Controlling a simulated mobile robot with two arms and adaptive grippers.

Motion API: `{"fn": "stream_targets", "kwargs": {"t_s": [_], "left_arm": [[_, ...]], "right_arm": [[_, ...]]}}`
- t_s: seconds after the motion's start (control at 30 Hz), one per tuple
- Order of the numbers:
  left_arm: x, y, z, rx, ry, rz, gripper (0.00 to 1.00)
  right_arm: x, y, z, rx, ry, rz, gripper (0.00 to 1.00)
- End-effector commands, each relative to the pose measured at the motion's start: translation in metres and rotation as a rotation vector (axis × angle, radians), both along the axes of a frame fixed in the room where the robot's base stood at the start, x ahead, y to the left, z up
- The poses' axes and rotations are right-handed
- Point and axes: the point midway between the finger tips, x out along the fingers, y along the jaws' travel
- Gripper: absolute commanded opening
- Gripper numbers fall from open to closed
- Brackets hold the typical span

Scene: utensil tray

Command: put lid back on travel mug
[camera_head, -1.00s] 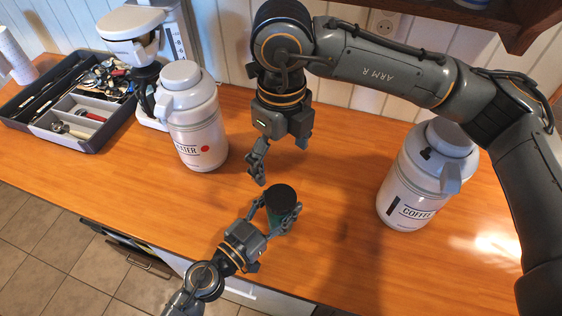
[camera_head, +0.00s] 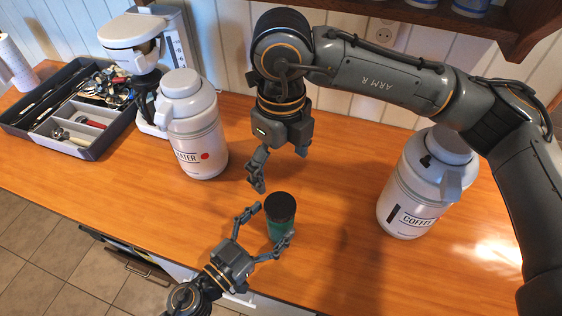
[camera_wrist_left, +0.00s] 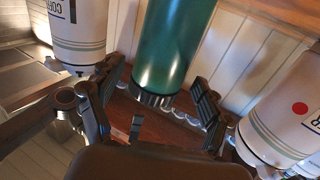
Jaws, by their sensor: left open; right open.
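The dark green travel mug (camera_head: 281,229) stands upright on the wooden counter near its front edge. Its black lid (camera_head: 279,204) sits on top and looks level; I cannot tell how tightly it is seated. My left gripper (camera_head: 271,223) is open, with a finger on either side of the mug and visible space beside it. In the left wrist view the mug (camera_wrist_left: 172,45) appears inverted between the spread fingers (camera_wrist_left: 158,78), with the ribbed black lid (camera_wrist_left: 153,98) at its lower end. My right gripper (camera_head: 280,168) is open and empty, behind and above the mug.
A white water dispenser (camera_head: 195,135) stands left of the mug and a white coffee dispenser (camera_head: 408,190) to the right. A grey utensil tray (camera_head: 95,150) and a white machine (camera_head: 135,30) are at the far left. The counter (camera_head: 330,190) is clear around the mug.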

Motion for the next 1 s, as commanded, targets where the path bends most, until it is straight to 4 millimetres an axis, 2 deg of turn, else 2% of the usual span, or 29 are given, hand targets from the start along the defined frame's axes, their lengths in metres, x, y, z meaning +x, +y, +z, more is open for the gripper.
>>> {"fn": "stream_targets", "kwargs": {"t_s": [0.03, 0.2, 0.4, 0.6, 1.0], "left_arm": [[-0.010, 0.008, -0.002, -0.001, 0.008, 0.002, 0.78], [-0.036, 0.030, -0.001, 0.000, 0.006, 0.002, 0.78], [-0.057, 0.048, -0.001, 0.000, 0.004, 0.001, 0.78], [-0.064, 0.055, 0.000, -0.001, 0.001, 0.001, 0.78], [-0.064, 0.055, 0.000, 0.000, 0.000, 0.001, 0.78]], "right_arm": [[0.000, 0.000, 0.000, 0.000, 0.000, 0.000, 0.90], [0.000, 0.000, 0.000, 0.000, 0.000, 0.000, 0.90], [0.000, 0.000, 0.000, 0.000, 0.000, 0.000, 0.90], [0.000, 0.000, 0.000, 0.000, 0.000, 0.000, 0.90], [0.000, 0.000, 0.000, 0.000, 0.000, 0.000, 0.90]]}}
